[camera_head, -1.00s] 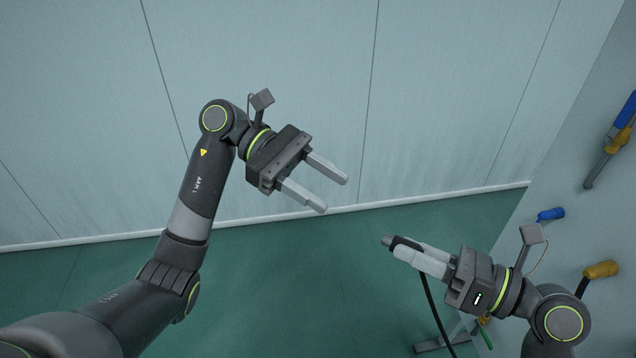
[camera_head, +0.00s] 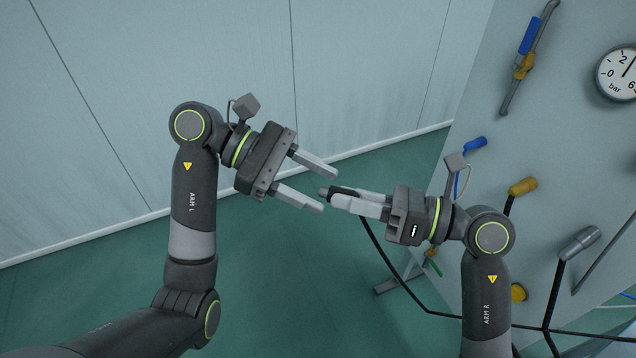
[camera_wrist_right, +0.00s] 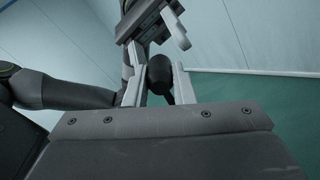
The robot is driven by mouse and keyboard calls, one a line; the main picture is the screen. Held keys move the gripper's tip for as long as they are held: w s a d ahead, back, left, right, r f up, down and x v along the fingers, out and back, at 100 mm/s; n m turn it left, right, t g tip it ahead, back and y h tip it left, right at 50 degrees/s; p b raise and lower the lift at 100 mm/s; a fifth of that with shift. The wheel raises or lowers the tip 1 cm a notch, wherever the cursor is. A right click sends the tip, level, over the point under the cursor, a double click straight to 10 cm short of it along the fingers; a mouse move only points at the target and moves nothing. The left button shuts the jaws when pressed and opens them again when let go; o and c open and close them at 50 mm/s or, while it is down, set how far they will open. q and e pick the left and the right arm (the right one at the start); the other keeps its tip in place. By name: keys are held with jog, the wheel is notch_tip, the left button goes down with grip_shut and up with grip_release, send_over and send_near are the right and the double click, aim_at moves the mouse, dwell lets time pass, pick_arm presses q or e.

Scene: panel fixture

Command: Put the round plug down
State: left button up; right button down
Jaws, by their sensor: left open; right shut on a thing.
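The round plug (camera_head: 341,191) is dark, with a black cable hanging from it. My right gripper (camera_head: 345,201) is shut on it, and the plug's tip pokes out past the fingertips toward the left. In the right wrist view the plug (camera_wrist_right: 160,78) shows as a dark round body between the two fingers. My left gripper (camera_head: 322,189) is open and empty, its fingertips pointing at the plug's tip. The plug's tip is close to the gap between the left fingers; I cannot tell whether they touch.
A grey panel (camera_head: 575,150) stands at the right with a gauge (camera_head: 617,74), a blue-handled lever (camera_head: 529,38), a blue connector (camera_head: 474,142), a yellow connector (camera_head: 522,187) and a grey cylindrical connector (camera_head: 578,243). Black cables hang in front of it.

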pick_arm(q)
jog(key=shift+s+d+f, duration=0.15)
jog(key=shift+d+f, duration=0.05)
jog(key=shift+d, duration=0.25)
jog(key=c, duration=0.6)
jog(key=o, duration=0.6)
jog(key=shift+a, duration=0.1)
jog(key=v, duration=1.2)
